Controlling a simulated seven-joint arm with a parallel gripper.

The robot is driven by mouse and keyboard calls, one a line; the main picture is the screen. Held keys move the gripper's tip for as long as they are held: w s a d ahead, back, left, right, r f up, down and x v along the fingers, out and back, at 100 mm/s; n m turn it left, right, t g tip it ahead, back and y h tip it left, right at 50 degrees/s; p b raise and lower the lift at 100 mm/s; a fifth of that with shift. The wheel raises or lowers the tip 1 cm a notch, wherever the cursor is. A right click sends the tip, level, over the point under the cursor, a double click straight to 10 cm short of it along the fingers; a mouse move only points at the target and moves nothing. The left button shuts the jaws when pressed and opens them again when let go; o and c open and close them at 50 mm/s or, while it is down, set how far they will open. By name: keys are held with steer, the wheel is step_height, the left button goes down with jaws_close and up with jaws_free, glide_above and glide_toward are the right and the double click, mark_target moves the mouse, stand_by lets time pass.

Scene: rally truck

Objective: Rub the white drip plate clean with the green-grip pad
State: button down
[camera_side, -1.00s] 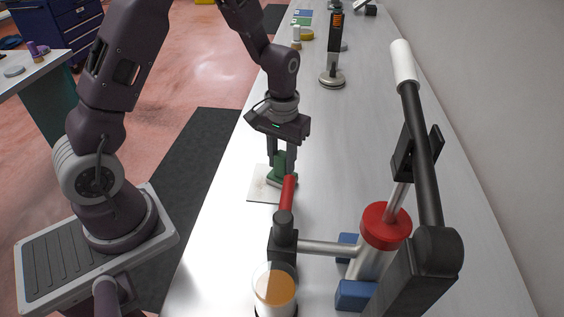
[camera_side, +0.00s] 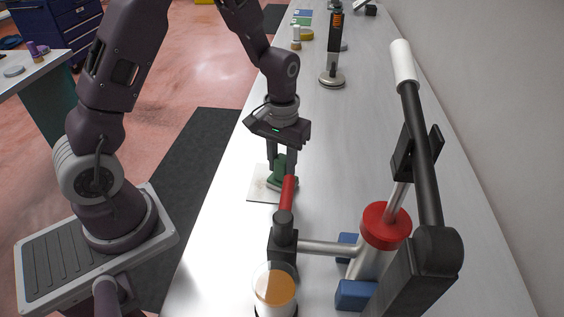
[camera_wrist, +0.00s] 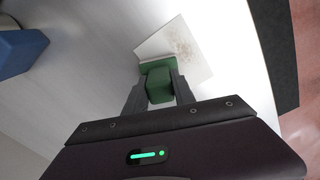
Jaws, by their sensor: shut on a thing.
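The white drip plate (camera_side: 257,190) lies flat on the bench below my gripper. In the wrist view the plate (camera_wrist: 200,62) shows a patch of brownish specks on its bare part. My gripper (camera_side: 282,168) points down and is shut on the green grip of the pad (camera_side: 281,180). In the wrist view the green pad (camera_wrist: 158,66) sits between my fingers (camera_wrist: 158,88), over one edge of the plate. Whether the pad's underside touches the plate is hidden.
A pump-like device with a red handle (camera_side: 288,192), a red cap (camera_side: 385,226) and a long black lever (camera_side: 421,150) stands close in front. A cup of amber liquid (camera_side: 276,287) is beneath it. A black upright tool (camera_side: 334,50) stands farther back. The bench between is clear.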

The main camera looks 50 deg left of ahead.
steer(key=shift+w+a, duration=0.45)
steer(key=shift+a, duration=0.15)
steer(key=shift+d, duration=0.1)
steer(key=shift+s+d+f, duration=0.15)
steer(key=shift+s+d, duration=0.45)
steer(key=shift+s, duration=0.1)
steer(key=shift+w+a, duration=0.7)
steer(key=shift+d, duration=0.1)
steer(key=shift+s+d, duration=0.6)
steer(key=shift+s, duration=0.05)
